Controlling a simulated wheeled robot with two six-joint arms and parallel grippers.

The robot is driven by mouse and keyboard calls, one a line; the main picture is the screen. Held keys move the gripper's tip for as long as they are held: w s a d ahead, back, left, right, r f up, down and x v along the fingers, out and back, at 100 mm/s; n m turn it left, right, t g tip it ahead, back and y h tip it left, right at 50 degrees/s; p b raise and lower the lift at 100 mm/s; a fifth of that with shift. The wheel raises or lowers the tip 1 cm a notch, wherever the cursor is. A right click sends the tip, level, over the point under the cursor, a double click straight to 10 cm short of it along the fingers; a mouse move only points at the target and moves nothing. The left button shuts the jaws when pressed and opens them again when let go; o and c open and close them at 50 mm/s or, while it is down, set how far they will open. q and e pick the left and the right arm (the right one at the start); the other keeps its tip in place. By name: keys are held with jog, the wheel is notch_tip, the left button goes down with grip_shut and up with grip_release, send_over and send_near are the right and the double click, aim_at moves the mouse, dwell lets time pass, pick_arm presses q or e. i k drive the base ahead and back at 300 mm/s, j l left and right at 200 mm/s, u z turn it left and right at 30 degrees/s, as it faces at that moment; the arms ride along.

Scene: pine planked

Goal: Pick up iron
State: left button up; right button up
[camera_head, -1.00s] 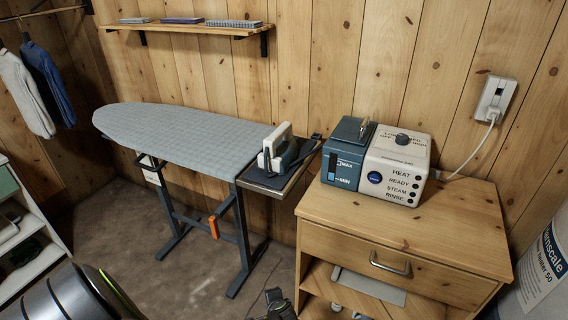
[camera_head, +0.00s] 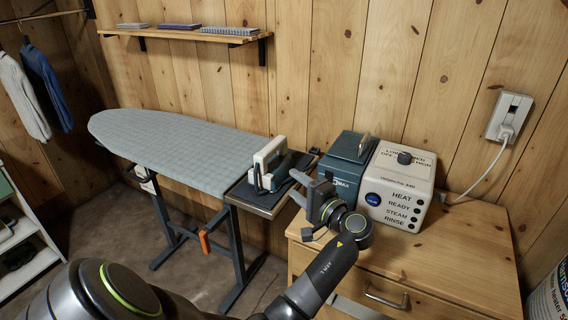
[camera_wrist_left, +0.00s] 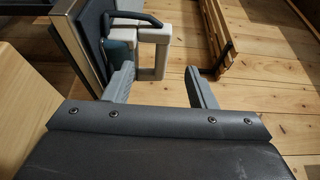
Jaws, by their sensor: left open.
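The iron (camera_head: 267,165) has a white handle frame and a dark teal body. It stands on the dark rest at the right end of the ironing board (camera_head: 180,140). In the left wrist view the iron (camera_wrist_left: 154,48) shows beyond the fingertips, its white frame between and ahead of them. My left gripper (camera_head: 301,184) is open and empty, a little right of the iron and apart from it. It also shows in the left wrist view (camera_wrist_left: 158,80) with its two grey fingers spread. My right gripper is not in view.
A steam station (camera_head: 400,185) with a teal tank (camera_head: 345,165) stands on the wooden cabinet (camera_head: 465,245) at right. A wall shelf (camera_head: 185,31) hangs above the board. A white socket (camera_head: 509,115) with a plugged cord is on the wall. A white rack (camera_head: 25,245) stands at left.

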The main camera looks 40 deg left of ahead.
aim_at(272, 169)
jog(key=i+j, duration=0.3)
jog(key=j, duration=0.2)
jog(key=j+z, duration=0.1)
jog(key=j, duration=0.6)
jog(key=i, duration=0.05)
